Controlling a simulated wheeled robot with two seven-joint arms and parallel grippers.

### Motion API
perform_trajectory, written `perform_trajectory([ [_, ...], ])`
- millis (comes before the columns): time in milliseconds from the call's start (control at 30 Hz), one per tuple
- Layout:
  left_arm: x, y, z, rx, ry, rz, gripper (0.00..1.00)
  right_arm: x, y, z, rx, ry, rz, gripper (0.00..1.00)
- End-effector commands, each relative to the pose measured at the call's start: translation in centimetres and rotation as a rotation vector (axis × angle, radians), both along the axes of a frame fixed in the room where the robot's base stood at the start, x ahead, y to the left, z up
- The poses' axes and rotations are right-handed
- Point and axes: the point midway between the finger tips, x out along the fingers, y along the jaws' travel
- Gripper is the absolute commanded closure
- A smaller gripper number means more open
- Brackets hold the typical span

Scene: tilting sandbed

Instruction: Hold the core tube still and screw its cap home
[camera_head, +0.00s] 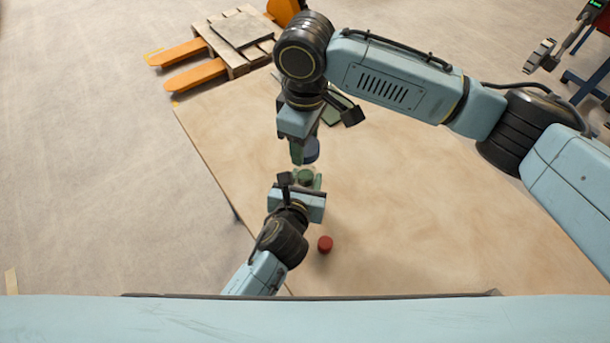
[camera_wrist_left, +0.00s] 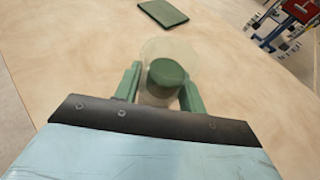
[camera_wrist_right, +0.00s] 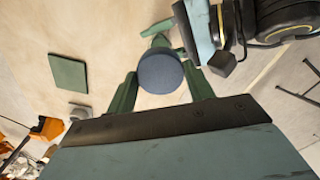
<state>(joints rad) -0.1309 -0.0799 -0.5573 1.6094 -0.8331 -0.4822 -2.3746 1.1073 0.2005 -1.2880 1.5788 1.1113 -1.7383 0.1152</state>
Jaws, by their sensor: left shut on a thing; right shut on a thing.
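My left gripper (camera_head: 306,182) is shut on the core tube (camera_head: 306,174), low over the table. In the left wrist view the tube (camera_wrist_left: 166,72) stands between the green fingers, with a green round end and a pale see-through disc around it. My right gripper (camera_head: 302,156) is shut on the cap (camera_head: 312,150), a dark blue round piece. In the right wrist view the cap (camera_wrist_right: 160,73) sits between the fingers, and my left gripper's fingers show beyond it. In the head view the cap appears apart from the tube; I cannot tell the height between them.
A red round piece (camera_head: 325,244) lies on the wooden table (camera_head: 420,210) near my left arm. A dark green square pad (camera_wrist_right: 68,72) and a small grey piece (camera_wrist_right: 80,112) lie on the far side. A pallet (camera_head: 238,45) and orange forks (camera_head: 190,75) stand on the floor beyond.

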Motion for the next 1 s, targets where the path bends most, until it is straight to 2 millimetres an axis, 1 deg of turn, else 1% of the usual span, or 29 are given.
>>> perform_trajectory([
  [200, 0.0, 0.0, 0.0, 0.000, 0.000, 0.000, 1.00, -0.1, 0.0, -3.3, -0.002, 0.004, -0.001, 0.69],
  [300, 0.0, 0.0, 0.0, 0.000, 0.000, 0.000, 1.00, -0.1, 0.0, -4.4, -0.001, 0.002, 0.000, 0.69],
  [833, 0.0, 0.0, 0.0, 0.000, 0.001, 0.000, 1.00, -0.1, 0.0, -4.5, -0.001, 0.000, 0.001, 0.69],
  [1000, 0.0, 0.0, 0.0, 0.000, 0.001, 0.000, 1.00, -0.1, 0.0, -5.3, 0.000, 0.002, 0.001, 0.69],
])
